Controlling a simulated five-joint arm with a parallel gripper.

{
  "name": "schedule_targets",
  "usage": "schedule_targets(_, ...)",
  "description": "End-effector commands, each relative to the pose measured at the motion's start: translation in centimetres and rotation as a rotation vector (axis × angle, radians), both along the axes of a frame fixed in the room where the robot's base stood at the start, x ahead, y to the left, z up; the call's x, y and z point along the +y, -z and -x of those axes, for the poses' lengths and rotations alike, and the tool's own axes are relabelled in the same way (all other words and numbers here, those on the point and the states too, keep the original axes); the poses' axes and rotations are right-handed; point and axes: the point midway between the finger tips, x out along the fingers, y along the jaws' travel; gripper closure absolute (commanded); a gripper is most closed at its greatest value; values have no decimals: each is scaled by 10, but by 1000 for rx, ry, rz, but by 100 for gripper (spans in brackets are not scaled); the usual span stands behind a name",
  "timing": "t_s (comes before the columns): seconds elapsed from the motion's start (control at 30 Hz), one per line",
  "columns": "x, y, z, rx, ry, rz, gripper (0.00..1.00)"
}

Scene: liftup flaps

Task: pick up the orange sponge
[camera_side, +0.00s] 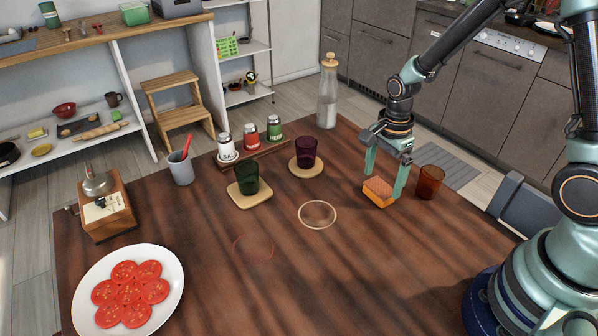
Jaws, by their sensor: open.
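The orange sponge (378,192) lies flat on the brown wooden table, towards its right side. It is a small block with a textured top. My gripper (384,180) points down right at the sponge, with its fingers spread open. One finger reaches down at the sponge's right end, and the other is above and behind its left side. From this view I cannot tell whether either finger touches the sponge.
An amber glass (430,182) stands close to the right of the sponge. A purple glass (306,152) and a green glass (246,177) stand on coasters to the left. A bottle (327,95) stands at the back. The table's front middle is clear.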

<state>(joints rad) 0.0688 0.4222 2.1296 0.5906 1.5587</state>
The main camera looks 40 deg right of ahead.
Motion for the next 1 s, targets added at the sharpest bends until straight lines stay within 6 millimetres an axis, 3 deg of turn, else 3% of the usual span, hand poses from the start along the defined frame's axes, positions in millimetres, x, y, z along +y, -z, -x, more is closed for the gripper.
schedule_targets(0.2,0,20,0,0,0,0,0)
schedule_targets(0.47,0,21,0,-1,0,0,0)
schedule_targets(0.63,0,21,0,-1,0,0,65)
schedule_targets(1.0,0,17,-1,-2,0,0,66)
